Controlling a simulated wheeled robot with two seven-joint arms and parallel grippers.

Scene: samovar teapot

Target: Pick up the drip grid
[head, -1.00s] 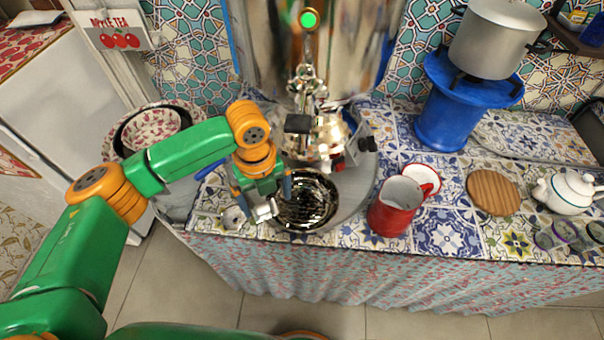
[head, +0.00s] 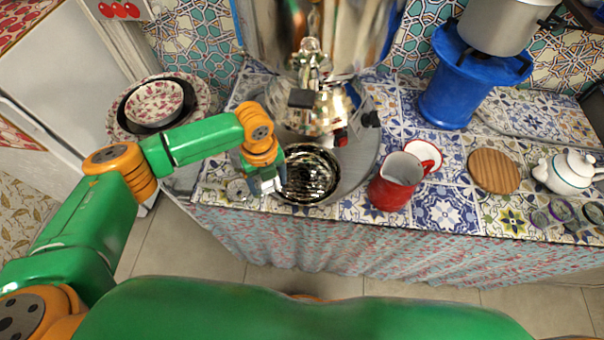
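The drip grid (head: 309,180) is a dark, shiny round piece on the grey round tray (head: 358,160), in front of the samovar (head: 345,30). Whether a finger touches the rim is not clear. My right gripper is not in view.
A red jug (head: 396,182) stands right of the tray, with a saucer (head: 424,153) behind it. A wooden board (head: 494,171), a white teapot (head: 567,171) and a blue stand (head: 452,93) are farther right. Bowls (head: 154,103) are at left. The counter's front edge is close.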

